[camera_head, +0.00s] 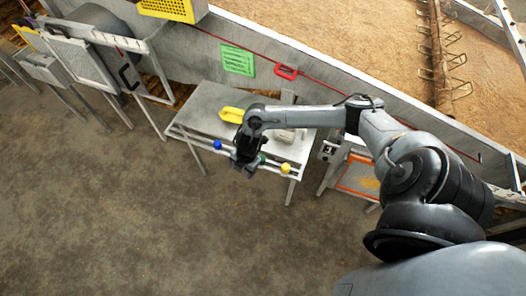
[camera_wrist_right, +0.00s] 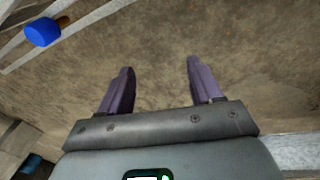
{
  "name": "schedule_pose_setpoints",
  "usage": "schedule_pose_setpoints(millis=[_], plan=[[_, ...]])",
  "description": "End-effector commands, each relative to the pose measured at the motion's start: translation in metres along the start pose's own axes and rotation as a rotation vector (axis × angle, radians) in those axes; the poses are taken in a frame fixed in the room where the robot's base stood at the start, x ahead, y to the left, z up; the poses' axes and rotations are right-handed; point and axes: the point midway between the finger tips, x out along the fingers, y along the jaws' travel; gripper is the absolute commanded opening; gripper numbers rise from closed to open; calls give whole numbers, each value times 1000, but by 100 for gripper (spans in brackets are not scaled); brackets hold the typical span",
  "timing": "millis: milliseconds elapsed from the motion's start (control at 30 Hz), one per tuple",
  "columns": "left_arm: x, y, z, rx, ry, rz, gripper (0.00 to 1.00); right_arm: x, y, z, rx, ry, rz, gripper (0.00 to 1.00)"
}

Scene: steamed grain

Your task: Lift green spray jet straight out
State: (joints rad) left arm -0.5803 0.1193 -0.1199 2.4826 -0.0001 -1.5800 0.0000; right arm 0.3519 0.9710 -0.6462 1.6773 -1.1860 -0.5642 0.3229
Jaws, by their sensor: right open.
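A small green piece (camera_head: 263,159), probably the green spray jet, shows at the table's front edge in the head view, partly hidden by my right gripper. A blue jet (camera_head: 217,145) is on the same edge to its left, and a yellow jet (camera_head: 285,167) to its right. My right gripper (camera_head: 243,167) hangs at the table's front edge, just left of the green piece. In the wrist view the right gripper (camera_wrist_right: 158,80) is open with only floor between its fingers. The blue jet (camera_wrist_right: 42,31) also shows there, at upper left. My left gripper is not in view.
The jets are along the front rail of a light table (camera_head: 205,105). A yellow object (camera_head: 232,114) lies on the table. An orange-framed stand (camera_head: 358,175) is to the right. A low wall (camera_head: 300,65) runs behind. The floor in front is clear.

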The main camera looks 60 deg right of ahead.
Motion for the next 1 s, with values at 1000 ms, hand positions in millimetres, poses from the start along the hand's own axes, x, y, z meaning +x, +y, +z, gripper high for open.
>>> schedule_pose_setpoints(millis=[1000], plan=[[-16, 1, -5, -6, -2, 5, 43, -15, -15, 100, 74, -90, -168, 65]])
